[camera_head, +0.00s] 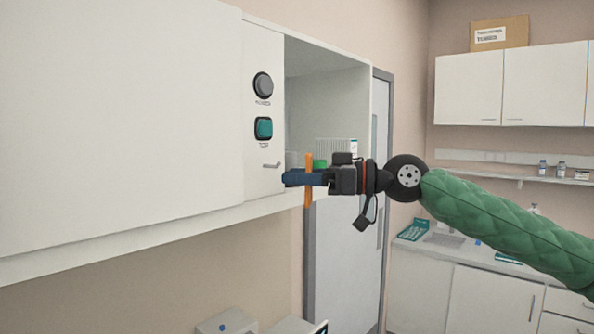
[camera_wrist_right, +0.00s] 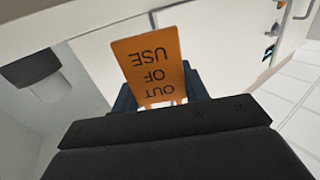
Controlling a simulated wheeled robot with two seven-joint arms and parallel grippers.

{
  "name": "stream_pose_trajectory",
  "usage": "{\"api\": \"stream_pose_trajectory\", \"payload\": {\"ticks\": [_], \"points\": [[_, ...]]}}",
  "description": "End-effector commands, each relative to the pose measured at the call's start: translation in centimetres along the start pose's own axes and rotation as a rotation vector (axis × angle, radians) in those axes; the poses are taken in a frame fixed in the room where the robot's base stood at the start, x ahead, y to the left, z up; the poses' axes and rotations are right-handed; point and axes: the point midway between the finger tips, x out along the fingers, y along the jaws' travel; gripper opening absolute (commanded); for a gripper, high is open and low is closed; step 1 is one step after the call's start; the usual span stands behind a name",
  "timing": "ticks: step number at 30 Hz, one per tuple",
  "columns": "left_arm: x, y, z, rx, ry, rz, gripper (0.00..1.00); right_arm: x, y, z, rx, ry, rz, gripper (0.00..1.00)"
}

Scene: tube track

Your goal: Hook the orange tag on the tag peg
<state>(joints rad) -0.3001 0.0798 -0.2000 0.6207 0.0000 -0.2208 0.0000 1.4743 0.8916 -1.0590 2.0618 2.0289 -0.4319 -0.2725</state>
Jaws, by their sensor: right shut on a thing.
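The orange tag (camera_head: 308,196) hangs upright in the blue fingers of my right gripper (camera_head: 299,178). In the right wrist view the tag (camera_wrist_right: 148,62) reads "OUT OF USE", upside down, and its end sits between the blue fingers (camera_wrist_right: 160,95). My right gripper is shut on the tag. The tag peg (camera_head: 271,165) is a small metal bar on the white panel, below the green button. In the head view the gripper and tag are just right of the peg, with a gap between. My left gripper is not in view.
A grey round knob (camera_head: 263,85) and a green square button (camera_head: 264,128) sit on the panel (camera_head: 262,50). The open cabinet bay (camera_head: 327,90) behind my gripper holds a white rack and a green item. A door (camera_head: 340,260) stands beyond.

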Motion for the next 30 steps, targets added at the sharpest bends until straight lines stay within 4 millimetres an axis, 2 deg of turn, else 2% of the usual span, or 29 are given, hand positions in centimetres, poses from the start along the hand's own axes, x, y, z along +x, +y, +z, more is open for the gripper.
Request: {"api": "stream_pose_trajectory", "payload": {"ticks": [30], "points": [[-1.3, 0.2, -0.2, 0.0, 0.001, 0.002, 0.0, 3.9, 2.2, 0.3, 0.0, 0.0, 0.0, 0.23]]}}
